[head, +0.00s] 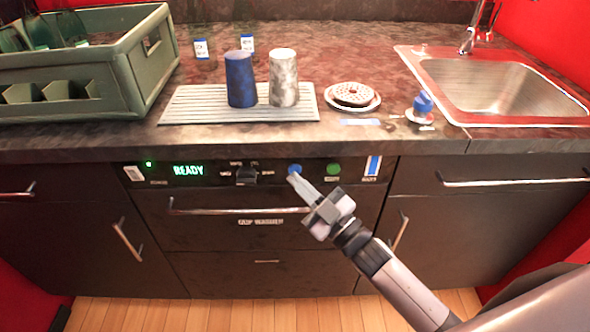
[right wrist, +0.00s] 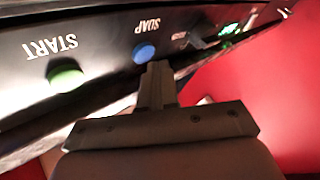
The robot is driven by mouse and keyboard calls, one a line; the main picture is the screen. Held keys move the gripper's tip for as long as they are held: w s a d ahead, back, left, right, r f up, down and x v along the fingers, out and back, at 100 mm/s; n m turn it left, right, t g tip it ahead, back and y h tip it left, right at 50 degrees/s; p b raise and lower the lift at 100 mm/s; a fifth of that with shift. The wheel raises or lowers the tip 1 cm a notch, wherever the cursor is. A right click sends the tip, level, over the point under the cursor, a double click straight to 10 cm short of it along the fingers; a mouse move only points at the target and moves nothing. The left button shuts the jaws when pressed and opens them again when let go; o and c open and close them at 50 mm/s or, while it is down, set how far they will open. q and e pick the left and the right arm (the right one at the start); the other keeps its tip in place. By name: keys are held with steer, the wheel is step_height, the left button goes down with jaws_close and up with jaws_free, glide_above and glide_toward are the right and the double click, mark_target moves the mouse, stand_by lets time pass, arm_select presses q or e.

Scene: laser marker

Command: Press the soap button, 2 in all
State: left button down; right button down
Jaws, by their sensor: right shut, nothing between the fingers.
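The soap button (head: 295,169) is a small round blue button on the dark cup washer panel (head: 215,174). In the right wrist view the blue button (right wrist: 144,53) sits beside the printed word SOAP. My right gripper (head: 294,178) is shut and empty, its fingertips just below the blue button in the head view. In the right wrist view the fingertips (right wrist: 158,68) point at the panel close to the blue button; whether they touch it I cannot tell. A green display on the panel reads READY. My left gripper is not in view.
A green start button (head: 333,169) is right of the blue one, and a dark knob (head: 246,174) is left of it. The washer handle (head: 240,211) runs below the panel. A blue cup (head: 240,80) and a grey cup (head: 283,78) stand on a ribbed mat (head: 190,104) above.

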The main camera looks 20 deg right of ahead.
steer(key=shift+w+d, duration=0.15)
steer(key=shift+w, duration=0.4)
stand_by(0.6)
steer(key=shift+s, duration=0.15)
steer(key=shift+s+a+p, duration=0.2)
steer(key=shift+s+p, duration=0.1)
steer(key=shift+s, duration=0.3)
steer(key=s+p, duration=0.1)
steer(key=s, duration=0.1)
steer(key=s+a+p, duration=0.1)
steer(key=s, duration=0.2)
steer(key=shift+a, duration=0.2)
steer(key=shift+w, duration=0.1)
stand_by(2.5)
